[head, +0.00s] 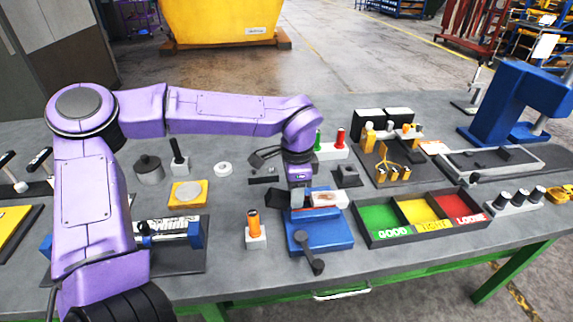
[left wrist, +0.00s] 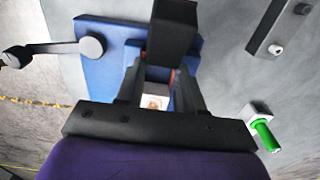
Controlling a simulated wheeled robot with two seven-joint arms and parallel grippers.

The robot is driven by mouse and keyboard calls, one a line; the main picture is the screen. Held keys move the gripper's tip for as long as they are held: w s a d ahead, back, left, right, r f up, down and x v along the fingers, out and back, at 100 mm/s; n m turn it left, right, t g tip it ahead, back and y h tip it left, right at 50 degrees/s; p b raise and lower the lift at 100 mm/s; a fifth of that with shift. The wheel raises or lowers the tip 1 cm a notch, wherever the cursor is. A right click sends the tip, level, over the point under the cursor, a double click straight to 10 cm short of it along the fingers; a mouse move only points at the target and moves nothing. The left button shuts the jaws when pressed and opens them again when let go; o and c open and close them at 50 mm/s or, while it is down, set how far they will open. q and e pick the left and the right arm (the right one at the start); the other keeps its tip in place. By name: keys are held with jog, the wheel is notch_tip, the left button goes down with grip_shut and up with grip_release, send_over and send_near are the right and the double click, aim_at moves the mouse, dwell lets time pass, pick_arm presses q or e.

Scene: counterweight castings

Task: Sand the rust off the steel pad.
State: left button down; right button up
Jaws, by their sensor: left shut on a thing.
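A pale steel pad (head: 329,199) with a brown rust patch sits on the blue vise-like fixture (head: 320,236). In the left wrist view the rusty pad (left wrist: 153,102) shows between the fingers. My left gripper (head: 298,197) points down at the left end of the pad and is shut. A dark block (head: 261,218) juts out left of the fingertips and seems to be what it holds. It is large beyond the fingers in the left wrist view (left wrist: 174,30). The grasp itself and any contact with the pad are partly hidden. My right gripper is not in view.
A green, yellow and red sorting tray (head: 385,240) stands right of the fixture. An orange-handled tool (head: 253,222) stands in a white holder on the left. The fixture's dark lever (head: 311,252) points toward the front edge. Green and red plugs (head: 340,137) stand behind.

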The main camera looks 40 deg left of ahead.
pick_arm(q)
notch_tip(320, 180, up, 3)
jog(key=shift+f, duration=0.1)
jog(key=shift+r+p, duration=0.25)
jog(key=shift+p, duration=0.15)
notch_tip(320, 180, up, 4)
jog(key=shift+a+r+p, duration=0.15)
jog(key=shift+r+p, duration=0.1)
jog(key=shift+p, duration=0.95)
